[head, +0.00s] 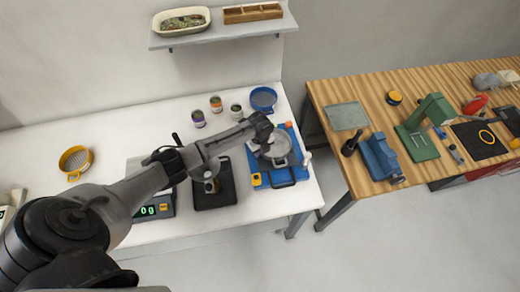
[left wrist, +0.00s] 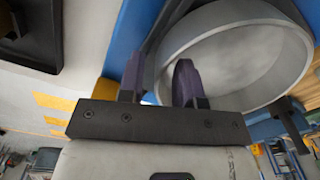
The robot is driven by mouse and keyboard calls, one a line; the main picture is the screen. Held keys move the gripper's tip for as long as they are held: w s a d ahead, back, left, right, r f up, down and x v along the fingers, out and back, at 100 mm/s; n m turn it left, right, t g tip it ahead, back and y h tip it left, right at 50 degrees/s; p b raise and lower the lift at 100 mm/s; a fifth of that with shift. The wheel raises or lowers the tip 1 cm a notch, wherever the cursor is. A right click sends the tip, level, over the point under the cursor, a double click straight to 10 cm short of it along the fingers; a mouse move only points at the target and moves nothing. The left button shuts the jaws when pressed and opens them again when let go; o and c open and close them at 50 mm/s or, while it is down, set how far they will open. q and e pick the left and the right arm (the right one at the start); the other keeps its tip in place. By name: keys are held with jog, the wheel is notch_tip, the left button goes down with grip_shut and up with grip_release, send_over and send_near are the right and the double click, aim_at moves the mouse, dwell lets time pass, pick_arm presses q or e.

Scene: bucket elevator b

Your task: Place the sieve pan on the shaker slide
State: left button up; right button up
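A grey round pan (head: 278,148) with a pale inside is over the blue shaker base (head: 292,172) on the white bench. I cannot tell whether it rests on the slide or is just above it. It fills the upper right of the left wrist view (left wrist: 232,55). My right gripper is out of view.
A yellow sieve (head: 75,160) and a blue sieve (head: 263,98) lie on the bench. Small cans (head: 216,104), a black tray (head: 214,190) and a scale (head: 156,206) stand nearby. A wooden table (head: 400,105) with tools is at the right, across a gap.

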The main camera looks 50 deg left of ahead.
pick_arm(q)
notch_tip(320, 180, up, 12)
jog(key=s+d+f+n+t+h, duration=0.1)
jog(key=s+d+f+n, duration=0.55)
jog(key=s+d, duration=0.65)
jog(key=s+d+r+n+t, duration=0.1)
jog(key=s+r+n, duration=0.1)
jog(key=s+n, duration=0.4)
jog(key=s+d+r+n+t, duration=0.1)
jog(key=s+r+n, duration=0.1)
jog(key=s+n, duration=0.4)
jog(key=s, duration=0.4)
jog(key=shift+s+d+t+y, duration=0.25)
jog(key=shift+t+y, duration=0.05)
jog(key=shift+y, duration=0.1)
